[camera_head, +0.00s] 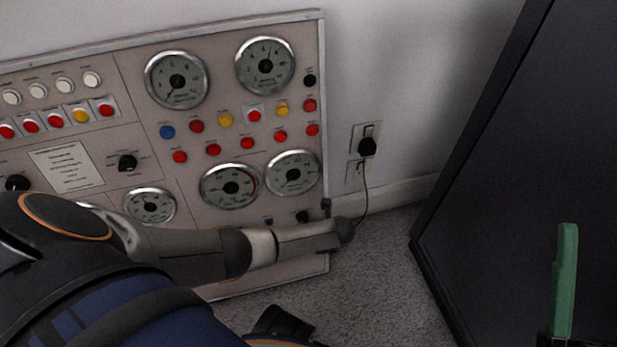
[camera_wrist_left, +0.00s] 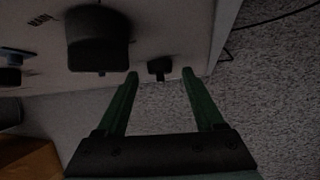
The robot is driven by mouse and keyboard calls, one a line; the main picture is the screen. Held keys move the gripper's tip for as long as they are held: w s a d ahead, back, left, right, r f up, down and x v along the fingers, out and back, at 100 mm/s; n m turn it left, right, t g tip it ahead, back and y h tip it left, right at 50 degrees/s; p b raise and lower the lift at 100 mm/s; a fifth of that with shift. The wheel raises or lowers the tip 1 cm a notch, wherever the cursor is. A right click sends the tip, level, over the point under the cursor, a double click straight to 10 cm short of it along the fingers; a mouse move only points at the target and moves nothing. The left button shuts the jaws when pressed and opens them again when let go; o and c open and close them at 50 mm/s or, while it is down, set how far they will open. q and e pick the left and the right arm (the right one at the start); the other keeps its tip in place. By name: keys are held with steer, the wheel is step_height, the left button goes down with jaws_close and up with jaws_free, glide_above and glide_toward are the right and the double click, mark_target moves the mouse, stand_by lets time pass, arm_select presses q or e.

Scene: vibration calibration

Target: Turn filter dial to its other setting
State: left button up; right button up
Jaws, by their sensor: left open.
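A grey instrument panel (camera_head: 140,65) leans against the wall and carries several black knobs. Their labels are too small to read, so I cannot tell which is the filter dial. One black knob (camera_head: 303,216) sits low on the right of the panel, just above my left arm. In the left wrist view a large black knob (camera_wrist_left: 98,40) is left of my left gripper (camera_wrist_left: 160,74), and a smaller black knob (camera_wrist_left: 159,68) lies between its open, empty fingertips. My left gripper is not clear in the head view. One green finger of my right gripper (camera_head: 565,280) shows at lower right.
Round gauges (camera_head: 177,79) and coloured buttons cover the panel. A wall outlet (camera_head: 364,150) with a black plug and hanging cord is right of it. A large dark cabinet (camera_head: 530,150) stands at the right. Grey carpet (camera_head: 385,275) is clear between them.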

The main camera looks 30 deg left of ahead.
arm_select(q)
steer(key=shift+a+f, duration=0.1)
steer(key=shift+f, duration=0.1)
jaws_close()
stand_by(0.6)
